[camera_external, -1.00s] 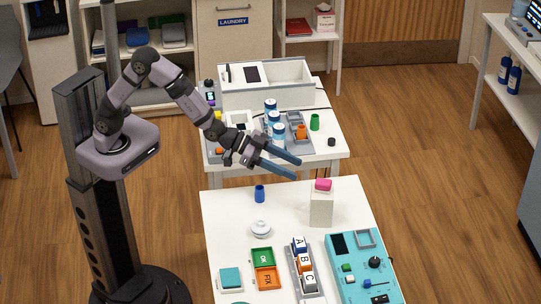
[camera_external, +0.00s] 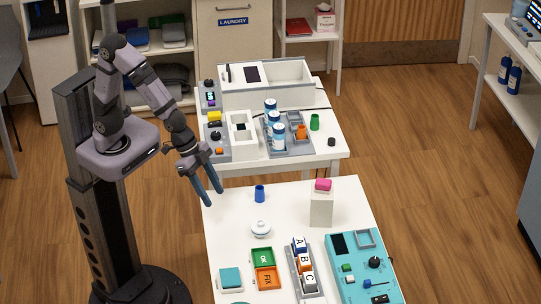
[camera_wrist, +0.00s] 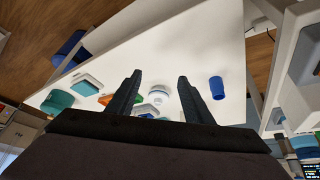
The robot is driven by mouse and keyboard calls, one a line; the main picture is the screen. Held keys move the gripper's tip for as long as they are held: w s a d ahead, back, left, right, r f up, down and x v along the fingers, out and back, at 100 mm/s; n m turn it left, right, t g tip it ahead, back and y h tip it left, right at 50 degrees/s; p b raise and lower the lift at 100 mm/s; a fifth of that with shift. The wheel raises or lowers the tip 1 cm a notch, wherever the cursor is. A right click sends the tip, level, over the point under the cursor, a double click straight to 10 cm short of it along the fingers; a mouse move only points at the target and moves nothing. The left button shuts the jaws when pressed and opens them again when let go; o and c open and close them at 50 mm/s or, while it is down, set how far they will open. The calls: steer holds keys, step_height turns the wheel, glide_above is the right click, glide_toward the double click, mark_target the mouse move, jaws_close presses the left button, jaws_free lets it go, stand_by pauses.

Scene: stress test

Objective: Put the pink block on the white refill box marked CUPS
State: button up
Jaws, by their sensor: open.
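No marking on this box can be read from here. My gripper (camera_external: 214,198) is open and empty, with its blue fingers pointing down at the near table's back left edge. It is well to the left of the pink block and apart from it. In the wrist view my open fingers (camera_wrist: 155,95) show nothing between them that they hold; the pink block and the white box are not visible there.
Green and orange trays (camera_external: 264,266), lettered blocks (camera_external: 304,265) and a teal panel (camera_external: 345,270) fill the front. A second table with bottles stands behind.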

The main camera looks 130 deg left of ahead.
steer(key=s+d+f+g, duration=0.1)
steer(key=s+d+g, duration=0.1)
steer(key=s, duration=0.7)
steer(key=s+d+m+g, duration=0.1)
steer(key=s+d+g, duration=0.1)
steer(key=s, duration=0.7)
steer(key=shift+d+f+m+g+h, duration=0.3)
steer(key=shift+d+f+g, duration=0.1)
steer(key=shift+g, duration=0.4)
step_height(320, 180, up, 4)
steer(key=p, duration=0.3)
steer(key=shift+f+p, duration=0.25)
steer(key=shift+p, duration=0.05)
